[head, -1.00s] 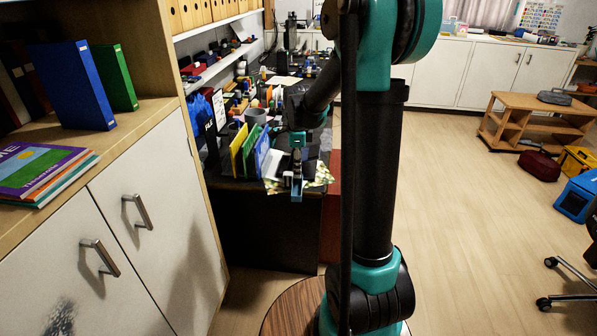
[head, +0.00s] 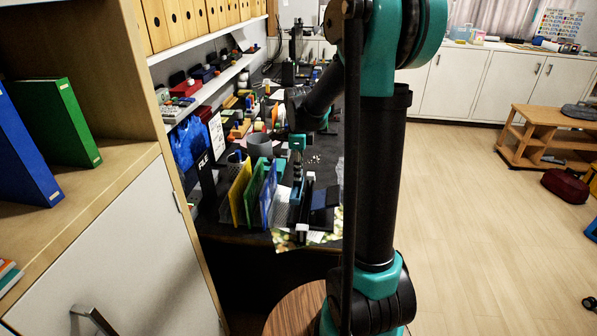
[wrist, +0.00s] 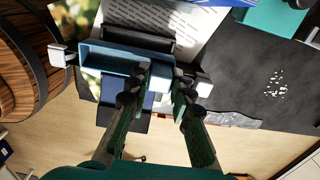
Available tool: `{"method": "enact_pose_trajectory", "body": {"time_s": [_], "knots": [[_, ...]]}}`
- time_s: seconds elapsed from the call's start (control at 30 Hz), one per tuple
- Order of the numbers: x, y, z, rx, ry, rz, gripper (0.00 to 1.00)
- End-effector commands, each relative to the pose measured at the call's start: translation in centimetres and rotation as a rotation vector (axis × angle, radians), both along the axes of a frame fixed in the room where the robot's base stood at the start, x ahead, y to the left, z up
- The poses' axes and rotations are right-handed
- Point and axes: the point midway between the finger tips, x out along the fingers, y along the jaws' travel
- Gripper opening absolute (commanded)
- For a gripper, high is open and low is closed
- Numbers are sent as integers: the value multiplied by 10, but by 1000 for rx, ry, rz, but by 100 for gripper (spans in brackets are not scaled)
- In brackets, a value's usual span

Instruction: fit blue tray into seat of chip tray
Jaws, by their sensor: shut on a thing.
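The blue tray (wrist: 108,58) is a light blue, long, shallow open box in the wrist view. My gripper (wrist: 163,82) is closed on its right end; the exact contact is partly hidden by the fingers. In the head view my gripper (head: 297,148) points down over the near end of the dark desk, with the tray mostly hidden there. A dark frame with white end blocks (wrist: 203,88) lies around or just under the tray; it looks like the chip tray, but I cannot tell for sure. I cannot tell whether the blue tray touches it.
Upright yellow, green and blue folders (head: 268,195) stand close left of my gripper. A dark box (wrist: 140,38) and a printed sheet (wrist: 200,35) lie beside the tray. Small white bits (wrist: 275,84) are scattered on the desk (wrist: 240,95). The desk edge is near.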

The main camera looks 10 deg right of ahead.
Motion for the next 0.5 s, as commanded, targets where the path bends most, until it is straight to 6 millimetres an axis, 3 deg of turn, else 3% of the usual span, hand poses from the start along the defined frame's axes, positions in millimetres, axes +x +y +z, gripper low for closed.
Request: {"method": "enact_pose_trajectory", "body": {"time_s": [0.27,0.5], "knots": [[0,0,-2,0,1,0,0],[0,0,-19,0,1,0,0]]}}
